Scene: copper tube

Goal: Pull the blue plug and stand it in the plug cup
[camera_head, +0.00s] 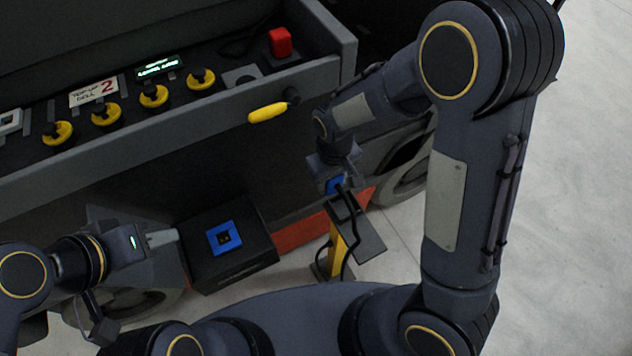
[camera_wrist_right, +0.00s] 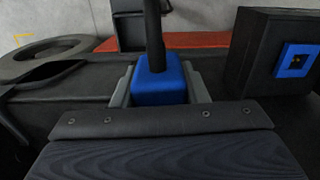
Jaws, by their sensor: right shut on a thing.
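The blue plug (camera_wrist_right: 160,82) sits between the grey fingers of my right gripper (camera_wrist_right: 160,90), which is shut on it. Its black cable runs upward in the wrist view. In the head view the plug (camera_head: 336,184) shows as a small blue patch under my right gripper (camera_head: 335,178), above a yellow post. A black box (camera_head: 258,262) left of it carries a blue square frame (camera_head: 224,239) with a dark centre. I cannot tell which thing is the plug cup. My left gripper (camera_head: 162,238) is left of the box, its finger gap unclear.
The yellow post (camera_head: 337,250) has a dark plate (camera_head: 368,238) and a hanging black cable beside it. A grey-edged panel (camera_head: 190,135) above holds yellow knobs, a red button (camera_head: 280,42) and a yellow handle (camera_head: 267,113). Pale floor (camera_head: 570,200) is clear at right.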

